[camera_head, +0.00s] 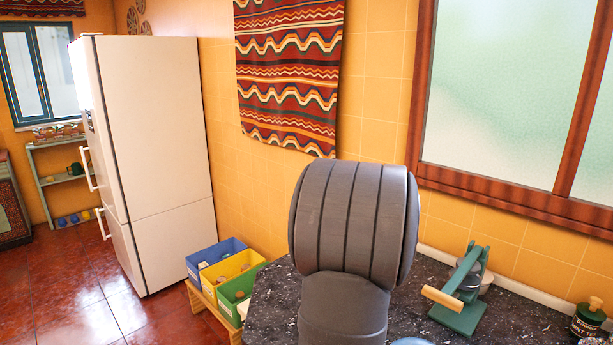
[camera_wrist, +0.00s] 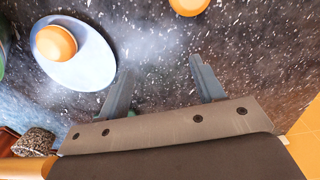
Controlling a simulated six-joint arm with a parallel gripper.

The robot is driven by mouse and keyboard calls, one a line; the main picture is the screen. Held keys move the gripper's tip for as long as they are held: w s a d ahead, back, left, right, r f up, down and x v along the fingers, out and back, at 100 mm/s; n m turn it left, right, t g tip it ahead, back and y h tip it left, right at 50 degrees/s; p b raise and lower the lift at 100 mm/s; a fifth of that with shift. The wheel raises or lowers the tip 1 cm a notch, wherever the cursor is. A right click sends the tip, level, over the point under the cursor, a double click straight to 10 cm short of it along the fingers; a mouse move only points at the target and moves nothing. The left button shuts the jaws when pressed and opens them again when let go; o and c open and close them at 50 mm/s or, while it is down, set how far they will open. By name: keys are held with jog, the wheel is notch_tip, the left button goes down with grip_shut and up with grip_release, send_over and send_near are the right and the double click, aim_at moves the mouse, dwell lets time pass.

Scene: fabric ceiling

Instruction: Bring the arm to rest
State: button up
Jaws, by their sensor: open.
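My gripper (camera_wrist: 162,90) shows in the wrist view with its two grey fingers spread apart and nothing between them. The fingers are over the dark speckled countertop (camera_wrist: 150,30). In the head view a large grey link of my arm fills the middle and hides part of the counter behind it; the gripper itself does not show there.
In the wrist view an orange cup (camera_wrist: 57,43) sits on a pale blue plate (camera_wrist: 88,72), and another orange item (camera_wrist: 188,5) is at the top edge. In the head view a green press (camera_head: 462,300) and a dark bottle (camera_head: 588,320) stand right; colored bins (camera_head: 240,290) stand left.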

jog(key=w+a+f+n, duration=0.1)
jog(key=w+a, duration=0.1)
jog(key=a, duration=0.2)
jog(key=w+a+f+n, duration=0.2)
jog(key=w+a, duration=0.1)
jog(key=a, duration=0.2)
jog(key=w+a+f+n, duration=0.1)
jog(key=w+a+f, duration=0.1)
jog(key=a, duration=0.3)
jog(key=shift+w+f+n, duration=0.25)
jog(key=shift+w+n, duration=0.15)
jog(key=shift+w, duration=0.15)
jog(key=shift+d+r+m, duration=0.25)
jog(key=shift+d+m, duration=0.25)
jog(key=shift+d, duration=0.05)
jog(key=shift+d+r+m, duration=0.25)
jog(key=shift+d+m, duration=0.25)
jog(key=shift+d, duration=0.05)
jog(key=shift+s+d+r+m, duration=0.1)
jog(key=shift+d+r+m, duration=0.25)
jog(key=shift+d+m, duration=0.5)
